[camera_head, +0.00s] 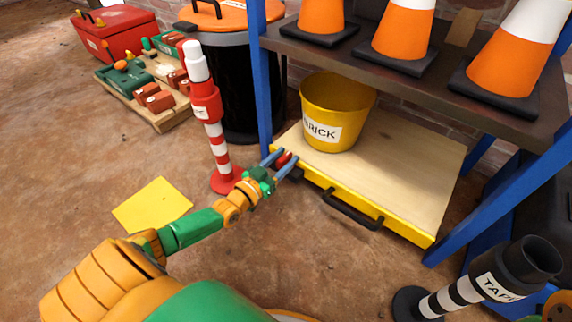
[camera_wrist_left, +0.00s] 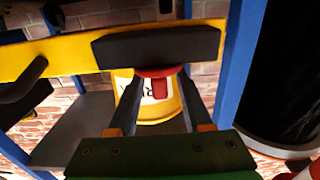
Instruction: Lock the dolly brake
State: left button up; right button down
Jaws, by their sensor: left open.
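The dolly (camera_head: 405,175) is a low wooden platform with a yellow front edge and a black handle (camera_head: 352,210), under the shelf. Its red brake piece (camera_head: 284,158) is at the left front corner. In the left wrist view, the red brake piece (camera_wrist_left: 160,72) sticks out from a black block (camera_wrist_left: 155,46) on the yellow edge. My left gripper (camera_head: 281,162) is open at that corner, with its fingers on either side of the red piece. I cannot tell if they touch it. My right gripper is not in view.
A yellow bucket (camera_head: 328,108) labelled BRICK stands on the dolly. Blue shelf posts (camera_head: 262,80) frame it, with traffic cones (camera_head: 402,38) above. A red-white bollard (camera_head: 212,125) stands left of my gripper, and a black-white post (camera_head: 475,295) at the lower right. Floor before the dolly is clear.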

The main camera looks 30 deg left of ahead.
pick_arm(q)
jog(key=shift+w, duration=0.25)
